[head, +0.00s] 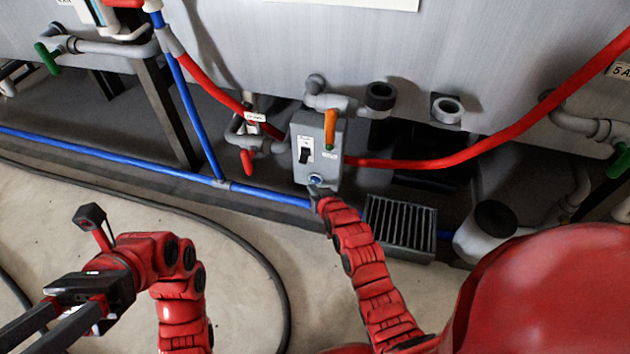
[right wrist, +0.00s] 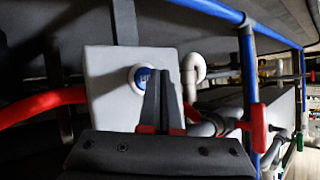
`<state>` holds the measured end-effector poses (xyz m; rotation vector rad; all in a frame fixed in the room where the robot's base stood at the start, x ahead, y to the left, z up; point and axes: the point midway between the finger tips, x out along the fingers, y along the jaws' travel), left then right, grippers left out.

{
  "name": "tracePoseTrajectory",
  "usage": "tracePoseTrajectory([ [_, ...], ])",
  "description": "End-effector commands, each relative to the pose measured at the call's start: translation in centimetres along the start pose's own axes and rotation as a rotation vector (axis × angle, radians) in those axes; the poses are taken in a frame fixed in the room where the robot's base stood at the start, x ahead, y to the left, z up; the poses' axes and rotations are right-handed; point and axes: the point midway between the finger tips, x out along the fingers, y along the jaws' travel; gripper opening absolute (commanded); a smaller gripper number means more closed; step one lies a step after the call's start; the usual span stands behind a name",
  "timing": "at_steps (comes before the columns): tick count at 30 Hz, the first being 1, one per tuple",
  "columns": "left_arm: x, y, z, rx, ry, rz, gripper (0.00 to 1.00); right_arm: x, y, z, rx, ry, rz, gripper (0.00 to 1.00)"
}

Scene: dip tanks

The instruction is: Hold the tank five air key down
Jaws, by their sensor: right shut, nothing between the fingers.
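A grey control box (head: 330,150) is on the tank front, with a black rocker switch (head: 305,153) and a round blue key (head: 315,180) at its bottom. In the right wrist view the blue key (right wrist: 142,77) has pale lettering I cannot read. My right gripper (head: 317,191) is just below the blue key, fingers together and empty. In the right wrist view the right fingertips (right wrist: 159,76) overlap the key's right edge; I cannot tell whether they touch it. My left gripper (head: 45,325) is at the lower left, fingers apart, tips cut off by the frame edge.
An orange handle (head: 330,128) hangs in front of the box. Red hose (head: 440,162) and blue pipe (head: 265,194) run beside it. A floor grate (head: 400,225) is at its lower right.

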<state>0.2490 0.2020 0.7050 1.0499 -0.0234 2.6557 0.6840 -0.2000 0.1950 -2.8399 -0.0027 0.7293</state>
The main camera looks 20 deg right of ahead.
Motion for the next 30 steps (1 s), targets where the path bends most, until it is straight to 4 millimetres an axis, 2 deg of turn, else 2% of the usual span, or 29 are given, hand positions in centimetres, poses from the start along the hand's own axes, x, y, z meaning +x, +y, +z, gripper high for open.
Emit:
tracePoseTrajectory([
  [30, -0.34, -0.04, -0.37, 0.0, 0.0, 0.0, 0.5, 0.85, 0.6, -0.67, 0.0, 0.001, 0.0, 0.0],
])
